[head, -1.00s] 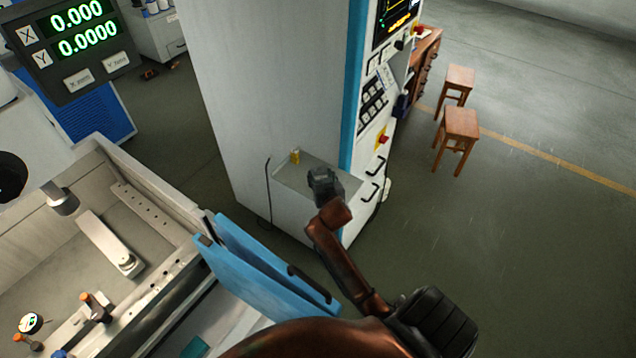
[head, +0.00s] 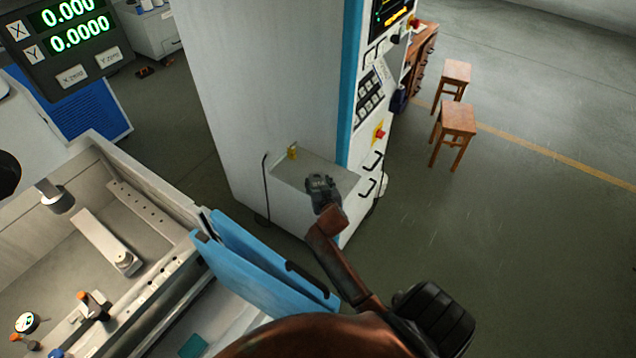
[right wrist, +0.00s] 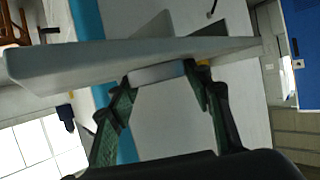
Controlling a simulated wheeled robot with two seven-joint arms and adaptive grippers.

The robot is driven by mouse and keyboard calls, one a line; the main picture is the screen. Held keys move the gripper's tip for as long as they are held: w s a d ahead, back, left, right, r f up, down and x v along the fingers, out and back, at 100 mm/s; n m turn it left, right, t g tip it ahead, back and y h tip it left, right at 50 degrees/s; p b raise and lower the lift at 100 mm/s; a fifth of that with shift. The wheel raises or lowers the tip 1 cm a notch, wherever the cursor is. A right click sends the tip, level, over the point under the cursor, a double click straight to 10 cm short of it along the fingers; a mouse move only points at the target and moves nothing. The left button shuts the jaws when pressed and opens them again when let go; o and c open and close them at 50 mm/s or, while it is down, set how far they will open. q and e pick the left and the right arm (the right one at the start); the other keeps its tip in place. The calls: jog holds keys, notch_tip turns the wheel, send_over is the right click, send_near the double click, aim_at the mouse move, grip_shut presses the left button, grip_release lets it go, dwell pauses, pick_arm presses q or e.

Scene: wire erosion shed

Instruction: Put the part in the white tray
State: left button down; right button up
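My right gripper (head: 319,179) is in front of the near right edge of the grey ledge on the tall machine cabinet. In the right wrist view its two fingers (right wrist: 157,82) are apart, with a pale grey block, seemingly the part (right wrist: 157,72), between their tips. The fingertips meet both ends of the block. The ledge (right wrist: 80,62) is just beyond it as a broad pale slab; I cannot tell whether the block touches it. In the head view the gripper mostly hides the block. I cannot make out a white tray for certain. My left gripper is not in view.
A blue door panel (head: 262,270) stands open left of my right arm. Two wooden stools (head: 455,120) are at the right, with open floor around them.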

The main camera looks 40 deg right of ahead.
jog(key=o, duration=0.3)
